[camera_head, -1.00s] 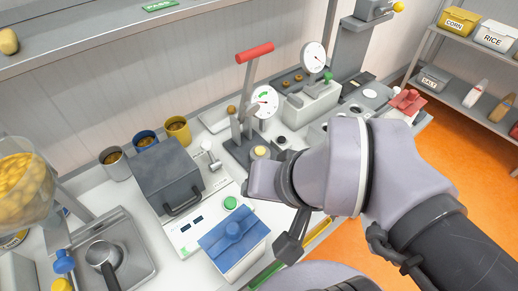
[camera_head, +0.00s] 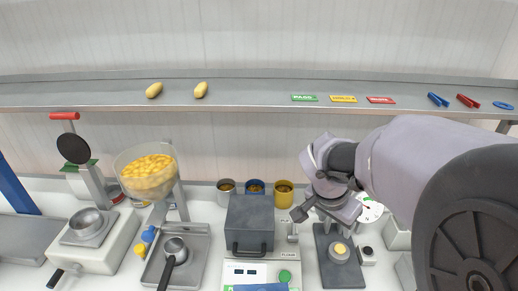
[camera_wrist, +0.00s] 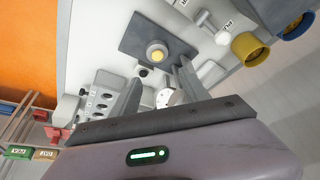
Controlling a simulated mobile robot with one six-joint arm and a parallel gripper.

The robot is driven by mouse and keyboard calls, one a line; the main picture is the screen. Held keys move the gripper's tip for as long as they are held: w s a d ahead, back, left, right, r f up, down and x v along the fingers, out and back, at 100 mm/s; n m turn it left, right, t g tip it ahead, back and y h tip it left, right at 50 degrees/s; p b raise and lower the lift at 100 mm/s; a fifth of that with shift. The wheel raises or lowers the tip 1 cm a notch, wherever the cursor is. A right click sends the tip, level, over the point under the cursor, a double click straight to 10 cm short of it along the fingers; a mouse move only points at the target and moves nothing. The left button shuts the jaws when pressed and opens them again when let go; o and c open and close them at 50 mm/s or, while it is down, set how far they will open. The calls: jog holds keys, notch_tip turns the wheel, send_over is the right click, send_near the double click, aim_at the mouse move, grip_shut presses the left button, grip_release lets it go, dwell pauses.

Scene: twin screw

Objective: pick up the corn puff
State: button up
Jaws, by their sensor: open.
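The disc also shows in the wrist view (camera_wrist: 156,53), beyond the fingers.
The shelf (camera_head: 240,96) also bears green, yellow and red labels and blue and red clips at right. Below are a clear hopper of yellow pieces (camera_head: 148,178), several cups, a dark grey box (camera_head: 250,222) and a pan (camera_head: 175,250).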

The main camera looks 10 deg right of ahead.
jog(key=b, duration=0.4)
send_near(340, 248)
notch_tip(340, 248, down, 3)
jog(key=b+x, duration=0.1)
jog(key=x, duration=0.1)
jog(key=d+b+x, duration=0.1)
jog(key=x, duration=0.2)
jog(key=shift+w, duration=0.25)
jog(key=shift+r, duration=0.15)
jog(key=c, duration=1)
